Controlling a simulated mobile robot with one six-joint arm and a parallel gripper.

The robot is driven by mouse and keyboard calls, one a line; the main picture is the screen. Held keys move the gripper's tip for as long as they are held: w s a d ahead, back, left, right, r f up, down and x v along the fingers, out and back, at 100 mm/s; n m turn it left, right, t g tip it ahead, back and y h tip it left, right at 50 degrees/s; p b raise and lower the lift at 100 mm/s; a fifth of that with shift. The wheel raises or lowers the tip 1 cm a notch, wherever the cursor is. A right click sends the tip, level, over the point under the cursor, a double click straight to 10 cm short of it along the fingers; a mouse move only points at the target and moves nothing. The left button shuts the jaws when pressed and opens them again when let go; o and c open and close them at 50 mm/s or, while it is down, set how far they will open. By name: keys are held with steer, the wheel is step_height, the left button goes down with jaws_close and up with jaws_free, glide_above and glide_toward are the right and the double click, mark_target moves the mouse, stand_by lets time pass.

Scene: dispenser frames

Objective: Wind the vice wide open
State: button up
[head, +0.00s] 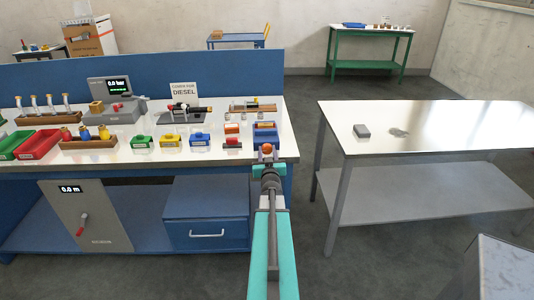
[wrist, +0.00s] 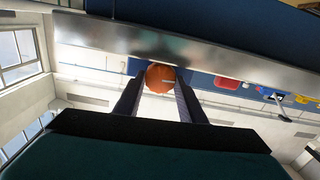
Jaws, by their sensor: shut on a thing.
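A blue block-like body (head: 265,130), which looks like the vice, stands at the front right corner of the workbench. An orange round knob (head: 267,148) shows at its front, just off the bench edge. My gripper (head: 268,155) reaches up to it from below. In the wrist view the two dark fingers of my gripper (wrist: 160,82) stand on either side of the orange knob (wrist: 160,76) and are shut on it. The vice jaws and the gap between them cannot be made out.
The workbench (head: 110,158) holds coloured bins, small blocks, a display unit (head: 118,100) and a sign (head: 184,91). Below it are a crank panel (head: 85,215) and a blue drawer (head: 206,212). A side table (head: 430,130) stands to the right, with open floor between.

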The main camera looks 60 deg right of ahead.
steer(key=shift+d+n+b, duration=0.1)
steer(key=shift+n+b, duration=0.6)
steer(key=shift+b, duration=0.65)
steer(key=n+b, duration=0.1)
steer(key=b, duration=0.2)
steer(key=shift+n, duration=0.4)
steer(key=shift+r+n+b, duration=0.1)
steer(key=shift+n+b, duration=1)
steer(key=shift+b, duration=0.05)
steer(key=shift+r, duration=0.1)
steer(key=shift+w, duration=0.1)
steer(key=o, duration=1)
steer(key=shift+d, duration=0.1)
steer(key=shift+o, duration=0.2)
steer(key=shift+a+f, duration=0.25)
